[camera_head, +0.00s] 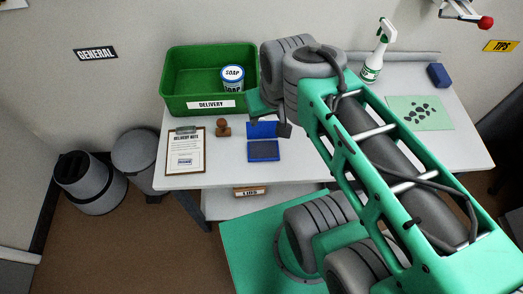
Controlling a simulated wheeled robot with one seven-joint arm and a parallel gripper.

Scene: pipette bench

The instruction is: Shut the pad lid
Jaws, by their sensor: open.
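The blue ink pad (264,151) lies on the white table, with a dark pad surface inside its blue frame. Its blue lid (262,129) stands open along the pad's back edge. My gripper (269,125) is just behind and over the lid, with one finger at its left and one at its right end. The jaws are apart. I cannot tell whether a finger touches the lid. My arm hides the table to the right of the pad.
A wooden stamp (223,129) and a delivery-note clipboard (186,152) lie left of the pad. A green delivery crate (180,102) with a soap tub (233,78) stands behind. A spray bottle (377,52), green sheet (440,119) and blue block (438,75) are right.

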